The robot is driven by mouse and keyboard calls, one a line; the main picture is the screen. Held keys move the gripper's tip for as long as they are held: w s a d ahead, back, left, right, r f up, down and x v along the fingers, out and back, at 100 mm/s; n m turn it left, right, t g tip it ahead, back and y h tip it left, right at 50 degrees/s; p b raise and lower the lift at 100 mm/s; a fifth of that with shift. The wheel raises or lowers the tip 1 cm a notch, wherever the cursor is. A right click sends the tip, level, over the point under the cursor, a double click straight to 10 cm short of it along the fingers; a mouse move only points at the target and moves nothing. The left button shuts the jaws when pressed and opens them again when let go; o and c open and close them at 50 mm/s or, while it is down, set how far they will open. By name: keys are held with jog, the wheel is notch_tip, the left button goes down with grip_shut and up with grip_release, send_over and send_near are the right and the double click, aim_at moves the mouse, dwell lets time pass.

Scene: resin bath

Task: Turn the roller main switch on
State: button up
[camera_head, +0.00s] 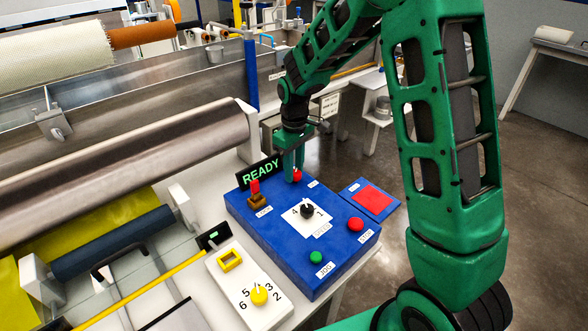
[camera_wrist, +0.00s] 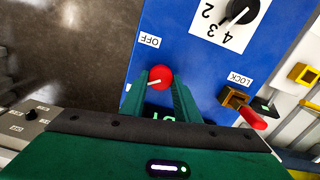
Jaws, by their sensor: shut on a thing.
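The roller main switch is a round red knob (camera_head: 297,176) at the far edge of the blue control box (camera_head: 284,262). It also shows in the wrist view (camera_wrist: 160,74), with a white pointer line slanting down to the left. A label reading OFF (camera_wrist: 149,41) sits beside it. My gripper (camera_head: 293,170) reaches down from above, and its two green fingers stand on either side of the knob, shut on it. In the wrist view my gripper (camera_wrist: 160,88) hides the knob's lower edge.
A lit READY sign (camera_head: 262,173) stands behind the box. A brass lock with a red tag (camera_head: 256,194), a black numbered dial (camera_head: 307,210), a red button (camera_head: 355,224) and a green button (camera_head: 316,257) are on the box. A white panel with a yellow dial (camera_head: 260,295) lies at front left.

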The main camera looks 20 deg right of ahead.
jog(key=shift+w+d+r+n, duration=0.15)
jog(key=shift+w+n, duration=0.1)
jog(key=shift+n, duration=0.25)
jog(key=o, duration=0.9)
jog(key=shift+o, duration=0.8)
jog(key=shift+s, duration=0.15)
notch_tip(320, 180, up, 11)
jog(key=shift+f, duration=0.2)
